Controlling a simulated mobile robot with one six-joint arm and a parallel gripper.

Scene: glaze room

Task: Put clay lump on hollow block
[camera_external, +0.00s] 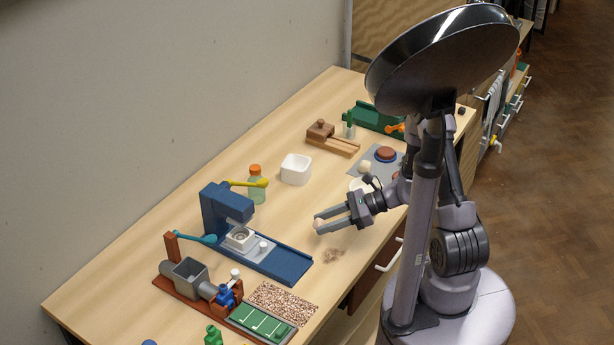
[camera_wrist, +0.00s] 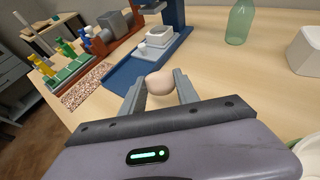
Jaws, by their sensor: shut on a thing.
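A pale pinkish clay lump (camera_wrist: 160,82) sits between the fingertips of my gripper (camera_wrist: 159,84). In the external view my gripper (camera_external: 319,224) is shut on the lump and holds it over the table, right of the blue press. A white block with a round hollow (camera_external: 240,238), which looks like the hollow block, stands on the blue press's base under its head. In the wrist view the white block (camera_wrist: 160,38) is ahead of the lump, and the two are clearly apart. The inside of the hollow is hard to see from the wrist.
The blue press (camera_external: 219,206) rises over the white block. A grey hopper machine (camera_external: 186,276) and a pebbled mat (camera_external: 283,300) lie nearer the front. A green bottle (camera_external: 256,190) and a white square bowl (camera_external: 296,169) stand behind. Bare tabletop lies between press and gripper.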

